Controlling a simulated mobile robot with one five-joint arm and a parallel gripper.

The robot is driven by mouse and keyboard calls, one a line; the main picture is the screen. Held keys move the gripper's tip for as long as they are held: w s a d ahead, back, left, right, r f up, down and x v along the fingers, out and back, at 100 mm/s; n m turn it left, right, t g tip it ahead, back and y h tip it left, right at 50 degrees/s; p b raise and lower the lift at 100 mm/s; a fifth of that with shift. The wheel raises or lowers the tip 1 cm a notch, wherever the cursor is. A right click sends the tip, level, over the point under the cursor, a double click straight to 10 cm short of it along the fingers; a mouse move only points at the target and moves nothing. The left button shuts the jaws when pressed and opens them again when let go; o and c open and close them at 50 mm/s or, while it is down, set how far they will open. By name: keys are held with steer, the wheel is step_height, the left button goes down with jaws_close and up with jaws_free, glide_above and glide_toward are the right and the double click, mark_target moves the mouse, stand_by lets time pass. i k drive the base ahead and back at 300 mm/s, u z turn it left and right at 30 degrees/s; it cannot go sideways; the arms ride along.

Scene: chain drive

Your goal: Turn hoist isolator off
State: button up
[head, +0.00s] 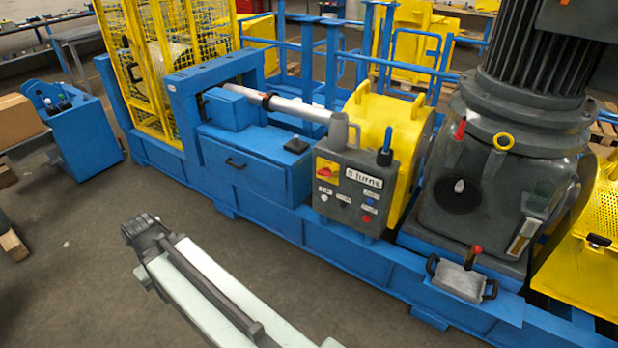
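A grey control box (352,190) stands on the blue machine frame near the middle of the head view. A red rotary switch on a yellow plate (326,170) sits at its upper left and looks like an isolator. Its exact handle position and any marking of it as the hoist's are too small to tell. A label reading "5 turns" (364,178) is beside the switch, with several small buttons below. My arm reaches in from the bottom edge, in front of the machine and apart from the box. I cannot make out my gripper's fingers in this view.
A large grey motor and gearbox (490,200) stands to the right, with a red-knobbed lever (475,252) on a small grey unit below. A yellow guard (385,112) is behind the box. The floor in front is clear.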

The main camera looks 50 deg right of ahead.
mark_target(326, 172)
steer(key=u, duration=0.05)
steer(key=i, duration=1)
steer(key=u, duration=0.05)
